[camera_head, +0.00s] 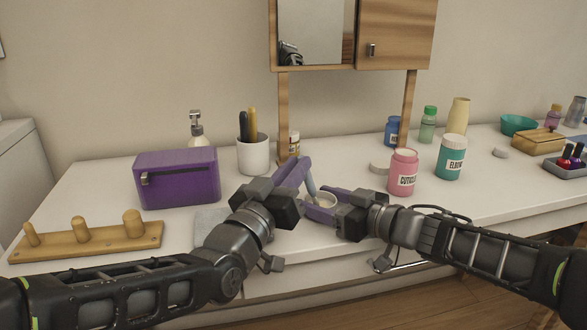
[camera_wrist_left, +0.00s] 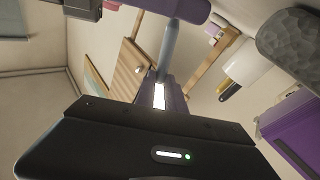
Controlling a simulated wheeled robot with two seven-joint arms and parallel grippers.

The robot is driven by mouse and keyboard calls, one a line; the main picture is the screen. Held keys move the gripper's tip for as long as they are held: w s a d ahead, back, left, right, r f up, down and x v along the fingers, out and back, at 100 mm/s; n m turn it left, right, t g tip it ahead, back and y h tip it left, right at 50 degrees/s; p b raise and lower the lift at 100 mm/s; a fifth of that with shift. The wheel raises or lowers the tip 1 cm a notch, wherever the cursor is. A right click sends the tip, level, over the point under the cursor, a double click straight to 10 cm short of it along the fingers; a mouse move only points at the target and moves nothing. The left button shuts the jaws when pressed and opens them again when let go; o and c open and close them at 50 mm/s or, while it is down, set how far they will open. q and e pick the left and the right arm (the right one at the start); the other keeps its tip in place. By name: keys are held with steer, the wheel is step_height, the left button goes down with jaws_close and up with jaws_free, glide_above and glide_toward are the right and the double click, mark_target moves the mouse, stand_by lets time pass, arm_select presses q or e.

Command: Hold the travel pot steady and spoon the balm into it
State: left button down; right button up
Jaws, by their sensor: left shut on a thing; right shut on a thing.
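The travel pot (camera_head: 324,199) is a small pale round pot low over the front of the counter. My right gripper (camera_head: 320,204) is shut on it, with purple fingers beside it. My left gripper (camera_head: 304,166) is above the pot, shut on a blue-grey spoon handle (camera_head: 311,181) that slants down toward the pot. The handle also shows in the left wrist view (camera_wrist_left: 168,52). The spoon's bowl and the pot's contents cannot be made out. A pink labelled jar (camera_head: 403,172) and a teal labelled jar (camera_head: 450,158) stand to the right; which holds balm is unclear.
A pale disc (camera_head: 379,168) lies beside the pink jar. Bottles and a wooden box (camera_head: 539,141) are at right. Some front counter right of my grippers is clear.

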arm_select(q)
steer(key=shift+w+d, duration=0.2)
steer(key=shift+d, duration=0.3)
steer(key=shift+w+d, duration=0.15)
steer(key=shift+d, duration=0.35)
steer(key=shift+a, duration=0.1)
steer(key=shift+s+a, duration=0.2)
steer(key=shift+a, duration=0.35)
steer(key=shift+s+a, duration=0.2)
steer(key=shift+a, duration=0.3)
steer(key=shift+w+d, duration=0.2)
steer(key=shift+d, duration=0.4)
steer(key=shift+w+d, duration=0.2)
steer(key=shift+d, duration=0.35)
steer(key=shift+a, duration=0.1)
steer(key=shift+s+a, duration=0.2)
steer(key=shift+a, duration=0.35)
steer(key=shift+s+a, duration=0.2)
steer(key=shift+a, duration=0.3)
steer(key=shift+d, duration=0.15)
